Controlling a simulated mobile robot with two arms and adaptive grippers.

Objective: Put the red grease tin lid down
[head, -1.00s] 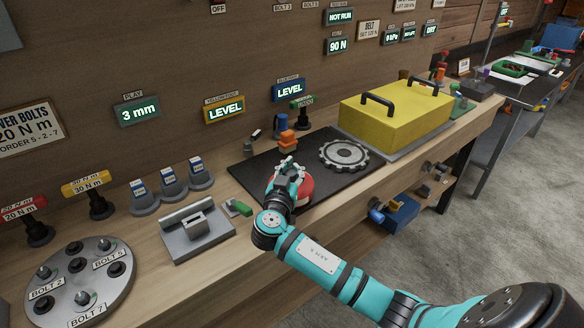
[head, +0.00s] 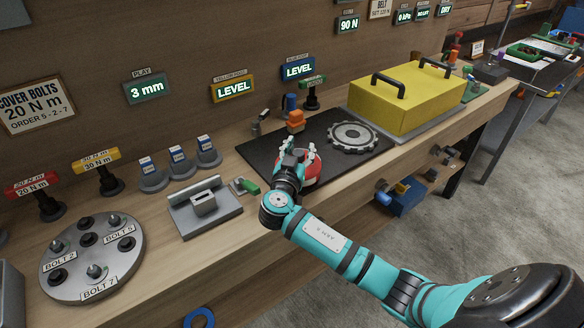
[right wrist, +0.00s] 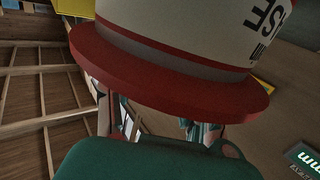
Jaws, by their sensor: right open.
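The red grease tin (head: 313,176) stands at the front edge of the black mat (head: 262,149). My right gripper (head: 298,152) is at the tin's upper left side in the head view, with its fingers apart. In the right wrist view, a broad red rim (right wrist: 165,82) and a white lettered wall (right wrist: 200,28) fill the top, very close to the camera. Parts of my fingers show beyond the rim. I cannot tell whether the red rim is the lid or part of the tin, nor whether the fingers touch it. My left gripper is not in view.
A toothed grey ring (head: 353,137) lies on the mat right of the tin. A yellow cover (head: 405,100) with black handles is to the right. A grey fixture (head: 204,208) and a green-handled piece (head: 247,186) are left of the mat.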

